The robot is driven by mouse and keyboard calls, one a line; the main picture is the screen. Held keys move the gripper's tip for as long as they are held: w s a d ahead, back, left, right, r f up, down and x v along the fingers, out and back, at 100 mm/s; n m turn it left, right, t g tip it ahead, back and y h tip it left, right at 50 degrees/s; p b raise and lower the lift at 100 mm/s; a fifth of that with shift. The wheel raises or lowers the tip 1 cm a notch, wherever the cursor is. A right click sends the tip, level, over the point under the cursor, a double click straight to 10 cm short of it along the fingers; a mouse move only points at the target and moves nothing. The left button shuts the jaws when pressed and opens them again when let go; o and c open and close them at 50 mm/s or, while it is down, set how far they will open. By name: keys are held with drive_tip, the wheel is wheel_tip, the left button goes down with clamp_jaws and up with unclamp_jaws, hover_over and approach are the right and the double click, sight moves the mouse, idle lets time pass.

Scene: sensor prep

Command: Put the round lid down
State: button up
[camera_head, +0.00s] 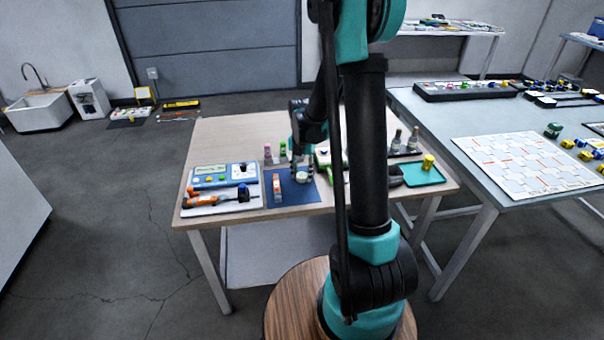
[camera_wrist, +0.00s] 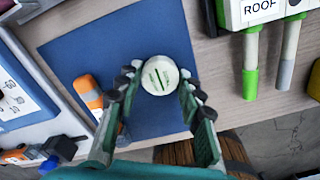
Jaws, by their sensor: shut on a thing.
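My gripper (camera_wrist: 160,82) is shut on the round lid (camera_wrist: 160,75), a white disc with a dark green line across its face. The lid sits between the fingertips over the blue mat (camera_wrist: 120,45); I cannot tell whether it touches the mat. In the head view my gripper (camera_head: 302,172) is low over the right part of the blue mat (camera_head: 291,199), with the pale lid (camera_head: 302,178) at its fingertips. An orange and white block-like item (camera_head: 277,186) stands on the mat to the left of the gripper; it also shows in the wrist view (camera_wrist: 88,92), close to the left finger.
A blue and white meter (camera_head: 225,175) and a white tray (camera_head: 222,209) with an orange tool lie left of the mat. Small pink and green bottles (camera_head: 268,154) stand behind it. A teal tray (camera_head: 424,177) is at the right. Green-tipped and grey-tipped probes (camera_wrist: 250,75) lie right of the mat.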

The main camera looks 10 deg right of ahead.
sight(302, 175)
drive_tip(key=shift+f, duration=0.15)
drive_tip(key=o, duration=0.9)
drive_tip(key=shift+c, duration=0.2)
wheel_tip(302, 175, up, 12)
drive_tip(key=f, duration=0.1)
drive_tip(key=s+d+f+m+t, duration=0.2)
drive_tip(key=s+m, duration=0.9)
drive_tip(key=m, duration=0.4)
drive_tip(key=s+d+f+m+t, duration=0.2)
drive_tip(key=s+f+m, duration=0.1)
drive_tip(key=s+m, duration=0.8)
drive_tip(key=shift+m, duration=1.9)
